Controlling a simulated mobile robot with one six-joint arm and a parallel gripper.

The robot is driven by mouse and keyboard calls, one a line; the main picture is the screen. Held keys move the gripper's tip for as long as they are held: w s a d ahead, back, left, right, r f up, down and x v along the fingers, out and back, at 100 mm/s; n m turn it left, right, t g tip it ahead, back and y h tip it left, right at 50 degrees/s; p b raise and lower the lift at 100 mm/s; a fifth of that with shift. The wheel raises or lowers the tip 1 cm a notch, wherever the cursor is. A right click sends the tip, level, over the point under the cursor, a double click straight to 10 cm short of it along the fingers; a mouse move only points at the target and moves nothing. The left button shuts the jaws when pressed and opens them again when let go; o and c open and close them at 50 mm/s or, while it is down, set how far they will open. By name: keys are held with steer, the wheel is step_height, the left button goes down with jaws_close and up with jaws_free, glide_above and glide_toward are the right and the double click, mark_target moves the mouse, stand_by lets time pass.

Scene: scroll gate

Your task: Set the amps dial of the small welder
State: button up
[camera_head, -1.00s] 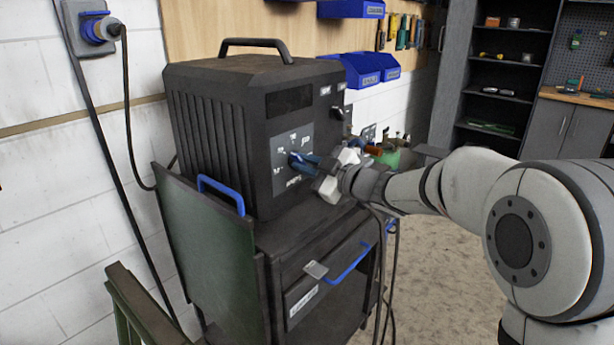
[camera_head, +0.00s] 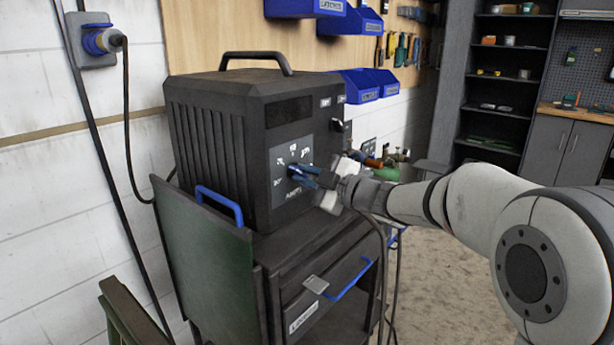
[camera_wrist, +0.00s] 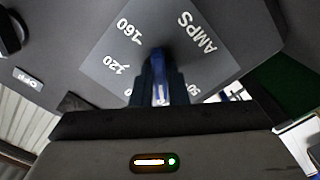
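The small welder (camera_head: 210,135) is a dark box with a top handle, standing on a cart. Its grey front panel carries the amps dial (camera_head: 294,169), a small blue knob ringed by white marks. My gripper (camera_head: 303,174) is at the dial, with one finger on each side of the knob. In the wrist view my gripper (camera_wrist: 160,88) looks shut on the amps dial (camera_wrist: 159,62). The marks 160 and 120 and the word AMPS show there. The fingers and palm hide the lower marks, and the dial's exact setting cannot be read.
The cart (camera_head: 335,275) has blue handles and a green side panel (camera_head: 205,255). A dark switch (camera_wrist: 10,32) is on the welder's face beside the dial panel. Blue bins (camera_head: 358,88) hang behind. Cables hang beside the cart. Open floor (camera_head: 440,265) lies to the right.

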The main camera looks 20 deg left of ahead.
steer(key=o, duration=0.4)
steer(key=v, duration=0.7)
steer(key=shift+s+d, duration=0.2)
steer(key=shift+d, duration=0.15)
